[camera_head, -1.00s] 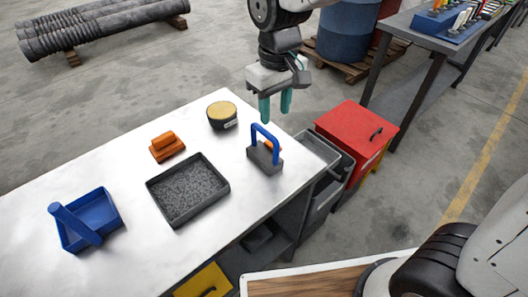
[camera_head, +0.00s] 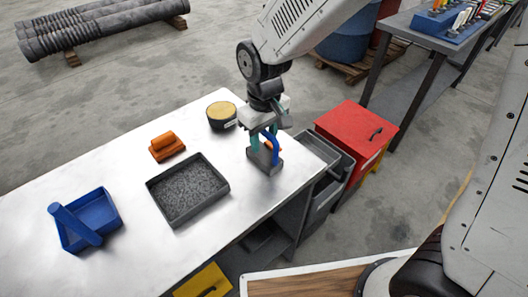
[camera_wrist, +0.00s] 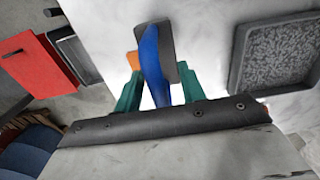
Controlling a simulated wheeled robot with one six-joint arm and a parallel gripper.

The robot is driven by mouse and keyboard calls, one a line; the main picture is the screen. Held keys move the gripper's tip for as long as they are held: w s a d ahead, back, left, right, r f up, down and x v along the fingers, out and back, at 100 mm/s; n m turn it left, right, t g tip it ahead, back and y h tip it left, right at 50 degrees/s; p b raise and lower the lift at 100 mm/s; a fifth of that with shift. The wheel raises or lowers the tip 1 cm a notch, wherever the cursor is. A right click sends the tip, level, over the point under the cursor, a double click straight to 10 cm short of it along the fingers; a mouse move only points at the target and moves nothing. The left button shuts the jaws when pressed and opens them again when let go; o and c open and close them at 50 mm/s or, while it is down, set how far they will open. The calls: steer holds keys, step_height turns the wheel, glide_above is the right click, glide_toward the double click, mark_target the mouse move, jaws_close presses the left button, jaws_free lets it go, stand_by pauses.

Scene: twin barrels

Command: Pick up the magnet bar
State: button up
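The magnet bar (camera_head: 264,163) is a dark grey block with a blue arched handle, upright near the table's right corner. A small orange part shows at its side. My gripper (camera_head: 265,142) is above it, pointing down, with its teal fingers at the handle. In the wrist view my gripper (camera_wrist: 158,92) is open, with one finger on each side of the blue handle (camera_wrist: 152,62) and light gaps between. Part of the handle is hidden by my gripper in the head view.
On the white table (camera_head: 120,150) are a black tray of grey granules (camera_head: 187,188), an orange block (camera_head: 167,147), a round black tub (camera_head: 221,115) and a blue tray (camera_head: 88,220). A red box (camera_head: 355,135) and grey bins (camera_head: 325,165) stand off the right edge.

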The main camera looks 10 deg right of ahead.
jaws_close()
stand_by(1.4)
